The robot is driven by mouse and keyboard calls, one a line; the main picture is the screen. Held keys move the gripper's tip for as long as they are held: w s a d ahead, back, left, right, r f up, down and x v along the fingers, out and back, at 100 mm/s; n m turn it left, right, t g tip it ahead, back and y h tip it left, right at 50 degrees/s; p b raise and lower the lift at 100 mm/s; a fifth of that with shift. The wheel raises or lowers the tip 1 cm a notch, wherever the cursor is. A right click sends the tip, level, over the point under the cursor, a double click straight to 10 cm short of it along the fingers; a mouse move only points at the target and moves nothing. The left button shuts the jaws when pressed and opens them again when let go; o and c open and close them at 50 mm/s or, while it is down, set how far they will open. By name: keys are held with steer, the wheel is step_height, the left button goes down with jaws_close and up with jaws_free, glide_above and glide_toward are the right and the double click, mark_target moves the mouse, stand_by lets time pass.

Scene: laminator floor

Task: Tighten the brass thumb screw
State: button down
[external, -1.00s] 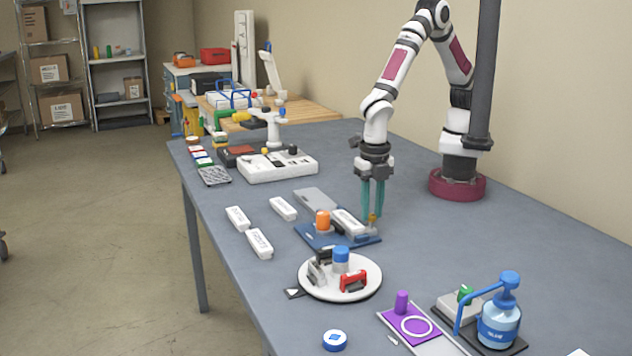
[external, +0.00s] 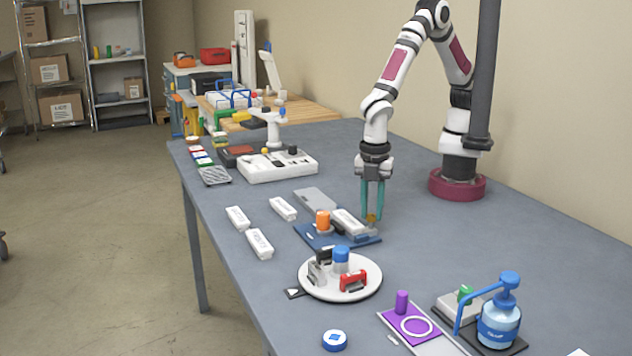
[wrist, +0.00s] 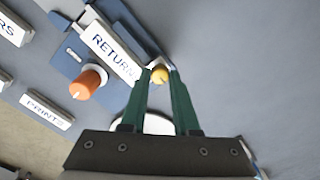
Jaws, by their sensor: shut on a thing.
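The brass thumb screw (wrist: 160,75) sits at the corner of the blue fixture (wrist: 66,62), beside the white block labelled RETURNS (wrist: 110,50). It also shows small in the external view (external: 371,219). My gripper (external: 373,213) points straight down over the right end of the fixture. In the wrist view its green fingers (wrist: 161,82) stand on either side of the brass head and are shut on it. An orange knob (wrist: 89,82) stands upright on the same fixture, left of the screw. The screw's shaft is hidden.
White labelled blocks (external: 260,243) lie left of the fixture. A round white plate (external: 312,291) with a blue-capped jar and a red item stands in front. A blue pump bottle (external: 498,325) is at front right. The table right of the fixture is clear.

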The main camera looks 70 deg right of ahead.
mark_target(371, 214)
stand_by(0.4)
steer(key=c, duration=0.6)
jaws_free()
steer(key=shift+c, duration=0.2)
steer(key=shift+r, duration=0.1)
step_height(371, 214, up, 16)
steer(key=shift+f, duration=0.2)
steer(key=shift+d, duration=0.1)
